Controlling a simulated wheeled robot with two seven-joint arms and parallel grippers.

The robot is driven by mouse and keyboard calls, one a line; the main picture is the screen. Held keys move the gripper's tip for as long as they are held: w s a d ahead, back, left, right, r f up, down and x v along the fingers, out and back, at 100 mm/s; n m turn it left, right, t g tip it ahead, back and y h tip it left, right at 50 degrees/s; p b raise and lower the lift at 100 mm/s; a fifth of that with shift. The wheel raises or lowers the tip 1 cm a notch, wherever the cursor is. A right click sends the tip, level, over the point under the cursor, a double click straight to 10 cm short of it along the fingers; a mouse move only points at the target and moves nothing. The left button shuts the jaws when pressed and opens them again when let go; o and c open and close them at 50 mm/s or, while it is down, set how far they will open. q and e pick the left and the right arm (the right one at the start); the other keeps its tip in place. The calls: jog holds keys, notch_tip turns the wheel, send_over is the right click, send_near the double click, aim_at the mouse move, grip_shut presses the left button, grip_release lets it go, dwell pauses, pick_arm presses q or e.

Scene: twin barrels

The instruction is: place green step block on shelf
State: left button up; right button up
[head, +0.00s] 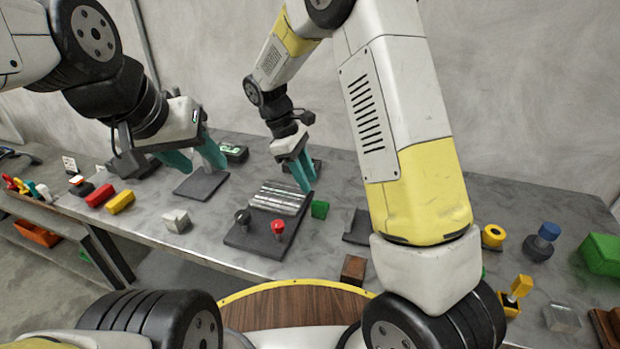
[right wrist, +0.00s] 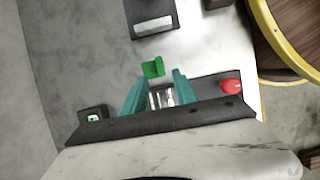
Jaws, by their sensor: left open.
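The small green step block (head: 320,209) sits on the grey table, right of the dark fixture plate; it also shows in the right wrist view (right wrist: 153,68), where its stepped shape is visible. My right gripper (head: 302,178) points down above the fixture, just behind and left of the block. In the right wrist view its teal fingers (right wrist: 161,82) are apart, with the block just beyond the tips and nothing held. My left gripper (head: 203,165) is open and empty above a dark pad on the left. A shelf-like lower board (head: 50,258) shows under the table's left end.
The fixture (head: 245,238) carries ribbed metal and a red knob (head: 278,227). Red (head: 99,195) and yellow (head: 120,202) blocks lie on the left. A larger green block (head: 603,253) stands far right. A brown cube (head: 353,269) is near the front edge.

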jog(key=s+d+r+m+t+y, duration=0.1)
jog(key=s+d+r+m+y, duration=0.2)
jog(key=r, duration=0.4)
jog(key=s+d+r+m+t+y, duration=0.1)
jog(key=s+d+r+m+t, duration=0.2)
jog(key=r, duration=0.5)
pick_arm(q)
jog(key=shift+o, duration=0.2)
jog(key=m+g+y, duration=0.2)
jog(key=m+g, duration=0.2)
jog(key=g, duration=0.2)
send_over(319, 202)
jog(key=f, duration=1.9)
jog(key=shift+a+f, duration=0.2)
jog(key=shift+f, duration=0.05)
jog(key=f, duration=0.8)
jog(key=shift+d+f, duration=0.1)
jog(key=shift+d, duration=0.15)
jog(key=shift+w, duration=0.1)
grip_shut()
pick_arm(e)
jog(key=s+d+r+m+t+y, duration=0.1)
jog(key=s+d+r+m+t, duration=0.1)
jog(key=s, duration=0.4)
jog(key=s+d+r+m+t+y, duration=0.1)
jog(key=s+d+r+m+t, duration=0.1)
jog(key=s+m, duration=0.2)
jog(key=s, duration=0.3)
jog(key=shift+s+m, duration=0.2)
jog(key=shift+m, duration=0.2)
